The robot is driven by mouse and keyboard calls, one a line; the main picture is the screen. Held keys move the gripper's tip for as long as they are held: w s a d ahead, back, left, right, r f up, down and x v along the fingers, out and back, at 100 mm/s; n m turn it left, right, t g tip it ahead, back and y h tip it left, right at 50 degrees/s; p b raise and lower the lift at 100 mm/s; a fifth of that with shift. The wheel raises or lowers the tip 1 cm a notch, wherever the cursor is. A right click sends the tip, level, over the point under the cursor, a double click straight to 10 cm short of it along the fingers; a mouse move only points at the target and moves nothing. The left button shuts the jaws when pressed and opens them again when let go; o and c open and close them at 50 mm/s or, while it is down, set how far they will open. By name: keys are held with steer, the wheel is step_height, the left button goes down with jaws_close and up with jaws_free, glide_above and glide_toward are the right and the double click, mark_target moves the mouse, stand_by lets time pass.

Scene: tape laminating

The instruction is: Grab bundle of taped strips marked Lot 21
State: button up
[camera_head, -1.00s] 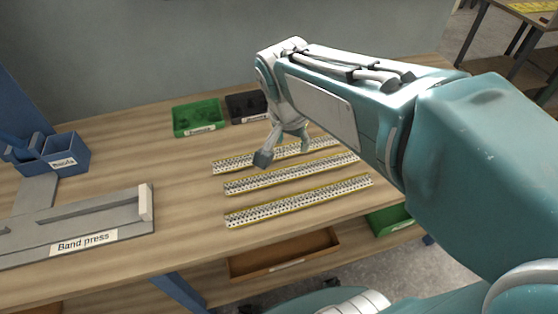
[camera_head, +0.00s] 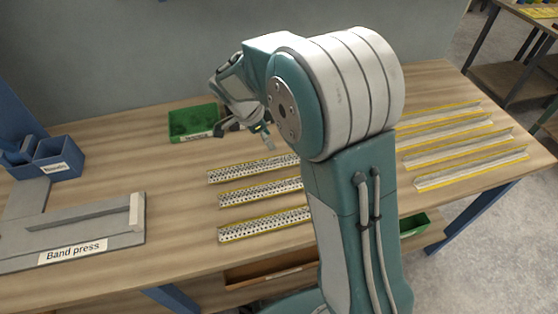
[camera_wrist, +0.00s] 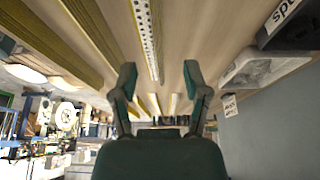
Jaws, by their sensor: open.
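Three white perforated strips with yellow tape edges lie in the middle of the bench: a back one (camera_head: 250,168), a middle one (camera_head: 255,192) and a front one (camera_head: 262,224). My arm hides their right ends. Several plain strips (camera_head: 465,155) with yellow edges lie to the right. I can read no Lot 21 mark on any of them. My gripper (camera_head: 255,138) is behind the back strip, close to the green bin. In the wrist view my gripper (camera_wrist: 160,75) is open and empty, with a perforated strip (camera_wrist: 147,35) showing beyond the fingers.
A green bin (camera_head: 192,122) stands at the back of the bench. A grey band press (camera_head: 75,235) and a blue bin (camera_head: 52,160) are at the left. A brown tray (camera_head: 270,272) and a green bin (camera_head: 413,225) sit below the bench top. The bench between press and strips is clear.

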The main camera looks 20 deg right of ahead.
mark_target(276, 154)
steer(key=x, duration=0.7)
steer(key=shift+s+a+f, duration=0.1)
steer(key=shift+a+f, duration=0.1)
steer(key=shift+f, duration=0.05)
steer(key=shift+d+f, duration=0.25)
steer(key=shift+a, duration=0.15)
jaws_close()
